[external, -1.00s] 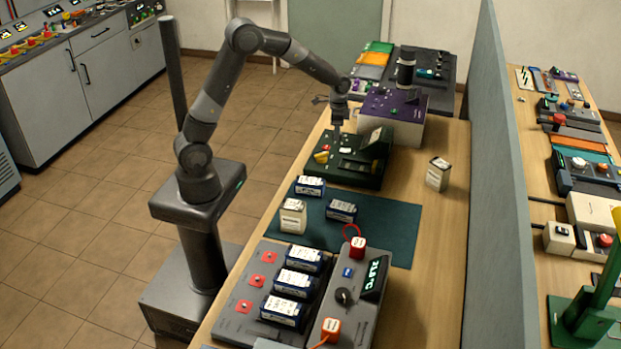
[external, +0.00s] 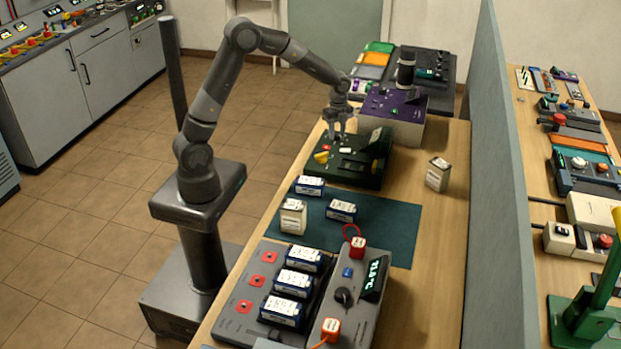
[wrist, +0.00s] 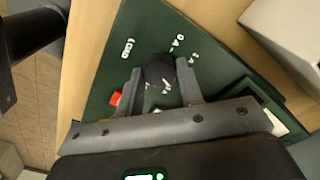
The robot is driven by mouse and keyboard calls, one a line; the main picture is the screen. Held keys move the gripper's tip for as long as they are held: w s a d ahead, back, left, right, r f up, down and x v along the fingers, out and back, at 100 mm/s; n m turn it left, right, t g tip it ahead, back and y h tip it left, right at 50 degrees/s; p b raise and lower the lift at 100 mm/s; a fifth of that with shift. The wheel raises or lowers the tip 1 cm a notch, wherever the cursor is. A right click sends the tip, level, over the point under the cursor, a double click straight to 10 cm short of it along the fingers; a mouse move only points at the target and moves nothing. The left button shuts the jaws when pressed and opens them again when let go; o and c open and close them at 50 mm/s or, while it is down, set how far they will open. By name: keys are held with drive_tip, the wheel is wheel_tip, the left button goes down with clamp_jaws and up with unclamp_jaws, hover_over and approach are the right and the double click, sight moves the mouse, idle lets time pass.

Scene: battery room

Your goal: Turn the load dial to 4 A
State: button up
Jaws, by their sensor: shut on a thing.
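The dark green load device (external: 350,175) stands on the bench below my gripper (external: 340,125). In the wrist view its green panel (wrist: 115,75) carries white markings, including LOAD and several ampere labels around the dial. The black load dial (wrist: 158,68) lies between the two grey fingers of my gripper (wrist: 158,80), which is shut on it. The fingers hide part of the dial and some labels. I cannot read which label the dial points to. In the external view the dial is too small to make out.
A yellow part (external: 321,157) sits at the device's left edge, and a red button (wrist: 115,98) is near the left finger. A purple-topped box (external: 395,105) stands behind, and a small pale battery block (external: 438,174) to the right. Several batteries lie in front.

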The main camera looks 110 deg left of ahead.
sight(337, 134)
drive_tip(key=m, duration=0.6)
drive_tip(key=shift+m, duration=0.3)
drive_tip(key=m, duration=0.6)
idle(0.4)
drive_tip(key=o, duration=1)
drive_tip(key=shift+r, duration=0.1)
wheel_tip(337, 134, up, 11)
